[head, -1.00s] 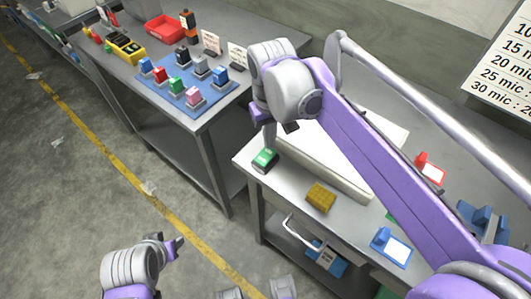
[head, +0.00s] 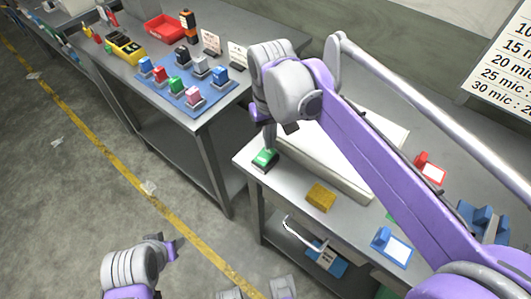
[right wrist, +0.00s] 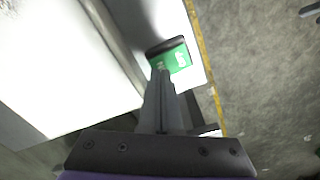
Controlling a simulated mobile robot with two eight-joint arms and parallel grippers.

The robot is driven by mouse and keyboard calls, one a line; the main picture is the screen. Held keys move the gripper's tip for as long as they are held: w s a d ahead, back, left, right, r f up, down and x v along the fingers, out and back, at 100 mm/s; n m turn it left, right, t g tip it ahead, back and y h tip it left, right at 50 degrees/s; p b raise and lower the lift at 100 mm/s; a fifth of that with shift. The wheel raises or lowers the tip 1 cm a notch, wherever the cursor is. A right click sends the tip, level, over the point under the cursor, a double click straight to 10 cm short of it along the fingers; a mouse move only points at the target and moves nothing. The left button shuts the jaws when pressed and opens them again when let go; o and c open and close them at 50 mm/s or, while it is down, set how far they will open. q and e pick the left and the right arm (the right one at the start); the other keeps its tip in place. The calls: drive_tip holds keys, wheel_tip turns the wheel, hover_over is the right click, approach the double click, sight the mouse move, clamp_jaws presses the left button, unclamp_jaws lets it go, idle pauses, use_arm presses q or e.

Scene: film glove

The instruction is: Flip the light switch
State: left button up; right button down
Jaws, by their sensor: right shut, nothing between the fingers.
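The light switch, a green rocker (head: 264,158) with white marks on a dark base, sits at the left end of the near grey table. It also shows in the right wrist view (right wrist: 175,57), just beyond my fingertips. My right gripper (head: 269,147) is shut and empty, pointing down at the back edge of the switch. In the right wrist view its fingertips (right wrist: 161,76) overlap the near edge of the green face; I cannot tell whether they touch. Which way the rocker is tilted is unclear. My left gripper (head: 174,244) is low on the left, far from the switch; its jaw opening is unclear.
A long white-topped machine (head: 320,165) stands right behind the switch. A yellow block (head: 320,197) lies to its right on the table. Another table (head: 205,112) holds a blue mat (head: 206,104) with several coloured switches. Open floor lies left.

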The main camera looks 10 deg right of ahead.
drive_tip(key=shift+f+b, duration=0.5)
drive_tip(key=shift+f, duration=0.4)
drive_tip(key=shift+r, duration=0.15)
drive_tip(key=shift+r+p, duration=2.75)
drive_tip(key=shift+r, duration=0.7)
drive_tip(key=shift+f, duration=0.1)
